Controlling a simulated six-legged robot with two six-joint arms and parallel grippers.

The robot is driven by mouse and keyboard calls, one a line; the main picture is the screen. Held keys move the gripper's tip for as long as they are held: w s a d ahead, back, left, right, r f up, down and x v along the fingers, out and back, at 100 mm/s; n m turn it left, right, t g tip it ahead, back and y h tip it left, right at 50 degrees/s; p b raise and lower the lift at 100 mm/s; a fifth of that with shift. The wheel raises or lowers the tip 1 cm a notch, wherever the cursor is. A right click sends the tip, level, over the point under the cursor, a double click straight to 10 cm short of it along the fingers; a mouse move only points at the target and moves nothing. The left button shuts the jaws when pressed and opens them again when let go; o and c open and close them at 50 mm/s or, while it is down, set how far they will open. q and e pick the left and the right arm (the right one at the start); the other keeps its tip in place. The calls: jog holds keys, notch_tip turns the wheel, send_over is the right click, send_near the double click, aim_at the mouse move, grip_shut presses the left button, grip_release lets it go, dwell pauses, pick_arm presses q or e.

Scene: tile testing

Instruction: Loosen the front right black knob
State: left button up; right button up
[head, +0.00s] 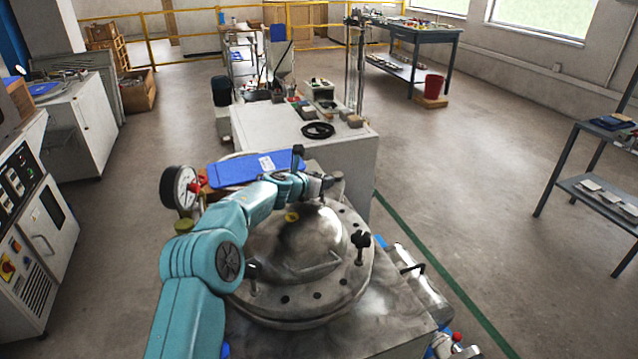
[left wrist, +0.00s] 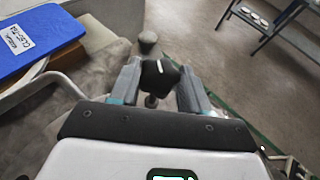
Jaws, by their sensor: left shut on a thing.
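The round metal lid (head: 292,240) has a domed middle and bolt holes around its rim. A black knob (head: 361,243) stands upright and free on its right rim, and another dark knob (head: 252,273) stands at the near left rim. My left arm reaches over the lid's left and far side. My left gripper (head: 327,181) is at the far right rim, small and partly hidden. In the left wrist view a black knob (left wrist: 158,76) sits between the fingers of the left gripper (left wrist: 160,88), which is shut on it. My right gripper is not in view.
A pressure gauge (head: 181,187) and a blue panel (head: 255,168) stand beside the lid at the left and back. A white cabinet (head: 300,140) with a black ring (head: 318,130) is behind it. A grey shelf (head: 590,180) stands right, across open floor.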

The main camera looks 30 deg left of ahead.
pick_arm(q)
jog(key=n+y, duration=0.2)
jog(key=shift+d+r+y, duration=0.15)
jog(key=shift+d+y, duration=0.15)
jog(key=n+y, duration=0.1)
jog(key=n+y+p, duration=0.1)
jog(key=shift+w+d+n+g+y, duration=0.1)
jog(key=shift+d+n+g+y, duration=0.05)
jog(key=shift+n+g+y, duration=0.15)
jog(key=shift+r+n+g+y+p, duration=0.15)
jog(key=shift+n+g+y+p, duration=0.55)
jog(key=shift+n+y, duration=0.45)
jog(key=shift+w+n+g+y+p, duration=0.2)
jog(key=shift+n+g+y+p, duration=0.5)
jog(key=shift+n+y+p, duration=0.55)
jog(key=shift+r, duration=0.1)
jog(key=o, duration=1)
jog(key=shift+w, duration=0.1)
jog(key=shift+o, duration=0.2)
jog(key=shift+f, duration=0.2)
jog(key=shift+f, duration=0.1)
